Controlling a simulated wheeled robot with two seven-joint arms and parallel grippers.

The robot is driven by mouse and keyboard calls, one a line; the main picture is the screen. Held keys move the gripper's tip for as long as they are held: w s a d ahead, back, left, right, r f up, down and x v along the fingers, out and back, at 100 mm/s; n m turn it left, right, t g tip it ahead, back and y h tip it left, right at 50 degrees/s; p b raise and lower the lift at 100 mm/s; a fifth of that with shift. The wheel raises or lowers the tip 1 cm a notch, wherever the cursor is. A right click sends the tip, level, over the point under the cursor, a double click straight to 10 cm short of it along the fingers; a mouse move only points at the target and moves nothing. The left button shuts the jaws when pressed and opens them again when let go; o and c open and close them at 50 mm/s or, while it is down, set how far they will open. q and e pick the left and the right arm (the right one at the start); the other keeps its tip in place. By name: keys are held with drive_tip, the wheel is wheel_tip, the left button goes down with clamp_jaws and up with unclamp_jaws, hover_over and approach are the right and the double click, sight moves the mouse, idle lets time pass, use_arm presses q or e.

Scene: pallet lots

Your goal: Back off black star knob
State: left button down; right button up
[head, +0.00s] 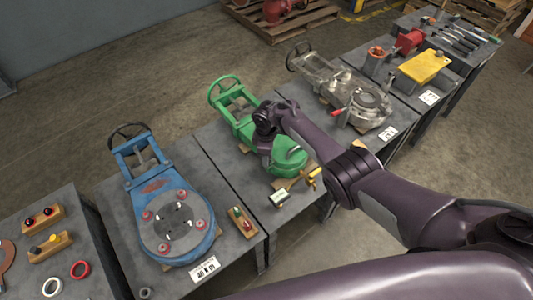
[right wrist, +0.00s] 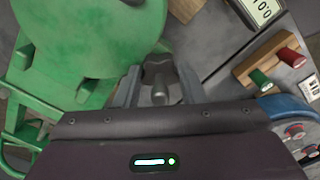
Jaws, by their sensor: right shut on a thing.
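The black star knob (right wrist: 157,68) shows in the right wrist view as a dark lobed knob with a grey stem, beside the edge of the green valve body (right wrist: 85,30). My right gripper (right wrist: 158,82) is shut on it, one finger on each side. In the head view my right gripper (head: 266,155) reaches down at the left side of the green valve (head: 290,160) and its wrist hides the knob. My left gripper is not in view.
A blue valve (head: 172,215) stands on the table to the left, beside a wooden block with red and green knobs (head: 242,221). A grey valve (head: 362,100) is to the right.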

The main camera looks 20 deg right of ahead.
idle(0.3)
drive_tip(key=o, duration=1)
wheel_tip(320, 180, up, 7)
drive_tip(key=shift+f+p, duration=0.1)
drive_tip(key=shift+p, duration=1)
drive_tip(key=shift+r, duration=0.5)
